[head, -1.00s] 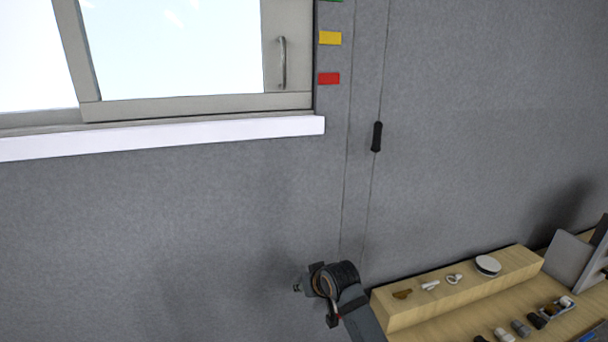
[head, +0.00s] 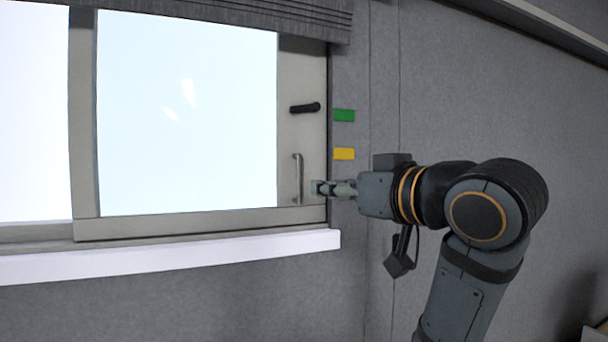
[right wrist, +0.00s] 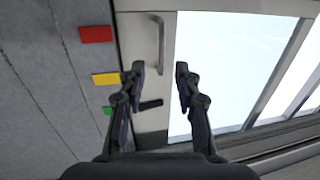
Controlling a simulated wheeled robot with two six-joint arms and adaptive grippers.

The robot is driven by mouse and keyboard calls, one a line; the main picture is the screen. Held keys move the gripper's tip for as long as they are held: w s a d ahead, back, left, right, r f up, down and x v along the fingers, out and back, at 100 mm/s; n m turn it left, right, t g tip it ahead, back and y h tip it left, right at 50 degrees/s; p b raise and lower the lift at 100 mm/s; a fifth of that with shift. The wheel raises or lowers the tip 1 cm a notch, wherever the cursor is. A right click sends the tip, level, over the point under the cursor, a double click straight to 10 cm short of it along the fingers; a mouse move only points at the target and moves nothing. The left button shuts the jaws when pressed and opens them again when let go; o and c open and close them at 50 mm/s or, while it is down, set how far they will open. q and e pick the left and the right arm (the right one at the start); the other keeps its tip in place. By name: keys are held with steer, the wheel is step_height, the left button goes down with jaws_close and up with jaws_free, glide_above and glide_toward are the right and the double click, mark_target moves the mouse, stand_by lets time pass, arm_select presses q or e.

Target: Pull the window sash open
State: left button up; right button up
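The window sash (head: 300,146) has a pale grey frame and stands at the right side of the window frame. A slim upright metal handle (head: 297,180) is on its right stile, with a black lever latch (head: 305,108) above it. My right gripper (head: 316,188) is just right of the handle in the head view. In the right wrist view the gripper (right wrist: 159,70) is open, its fingers apart and empty. The handle (right wrist: 160,40) shows beyond and between the fingertips, not gripped. Contact with the sash cannot be told. My left gripper is out of view.
A pleated blind (head: 250,12) hangs above the window and a white sill (head: 180,255) runs below. Green (head: 344,115) and yellow (head: 344,153) tags are on the grey wall; a red tag (right wrist: 96,34) shows in the right wrist view. The wall right of my arm is clear.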

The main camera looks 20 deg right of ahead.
mark_target(302, 170)
steer(key=shift+t, duration=0.3)
steer(key=w+r+p, duration=0.1)
steer(key=w+p, duration=0.1)
steer(key=w+a+p, duration=0.1)
steer(key=w, duration=0.2)
steer(key=w+a+r+p, duration=0.1)
steer(key=w+p, duration=0.1)
steer(key=w, duration=0.1)
steer(key=shift+a+r+p, duration=0.1)
steer(key=shift+r+p, duration=0.2)
steer(key=shift+r, duration=0.05)
steer(key=shift+w+f, duration=0.15)
steer(key=shift+w, duration=0.15)
jaws_close()
